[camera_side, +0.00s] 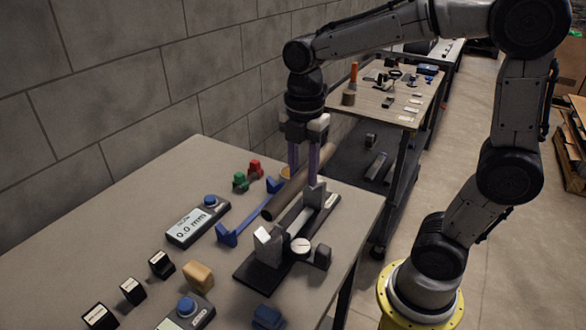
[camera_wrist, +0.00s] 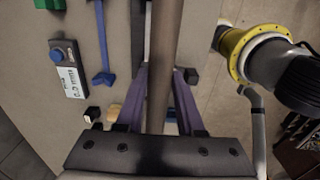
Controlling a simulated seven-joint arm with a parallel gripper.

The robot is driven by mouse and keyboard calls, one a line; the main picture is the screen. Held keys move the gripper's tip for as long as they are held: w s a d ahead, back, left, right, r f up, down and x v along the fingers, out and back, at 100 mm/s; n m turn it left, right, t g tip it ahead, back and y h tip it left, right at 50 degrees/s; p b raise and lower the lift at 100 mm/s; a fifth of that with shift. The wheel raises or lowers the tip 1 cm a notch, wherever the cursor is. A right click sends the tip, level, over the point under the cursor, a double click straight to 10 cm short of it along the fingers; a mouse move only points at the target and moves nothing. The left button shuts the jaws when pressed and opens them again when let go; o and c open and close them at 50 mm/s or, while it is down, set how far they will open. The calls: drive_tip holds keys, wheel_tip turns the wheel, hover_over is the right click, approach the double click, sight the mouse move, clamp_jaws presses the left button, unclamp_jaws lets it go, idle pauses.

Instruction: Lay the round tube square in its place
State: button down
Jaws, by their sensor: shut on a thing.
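A brown round tube (camera_side: 287,195) is held in my gripper (camera_side: 304,176), whose purple fingers close on it from both sides. In the side view the tube lies roughly level and lengthwise along the fixture, between the blue stand and the grey blocks. In the wrist view the tube (camera_wrist: 164,45) runs between the fingers of my gripper (camera_wrist: 164,72). A black base (camera_side: 253,275) carries a pale block (camera_side: 267,246), a grey block (camera_side: 315,195) and a round dial (camera_side: 300,246). The tube hides part of this fixture, so I cannot tell whether they touch.
A blue two-ended stand (camera_side: 228,236) lies left of the fixture. A display box (camera_side: 197,222) reading 0.0 mm, green (camera_side: 240,181) and red (camera_side: 255,169) pieces and black blocks (camera_side: 161,264) stand farther left. The right table edge is close to the black base.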

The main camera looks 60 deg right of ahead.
drive_tip(key=shift+w+d+f, duration=0.1)
drive_tip(key=shift+w+f, duration=0.3)
drive_tip(key=shift+f, duration=0.5)
drive_tip(key=shift+w+f, duration=0.35)
drive_tip(key=shift+f, duration=0.6)
drive_tip(key=shift+w+d+f, duration=0.1)
drive_tip(key=shift+w+f, duration=0.3)
drive_tip(key=shift+f, duration=0.5)
drive_tip(key=shift+f, duration=1.55)
drive_tip(key=shift+c, duration=2.2)
unclamp_jaws()
wheel_tip(320, 180, up, 14)
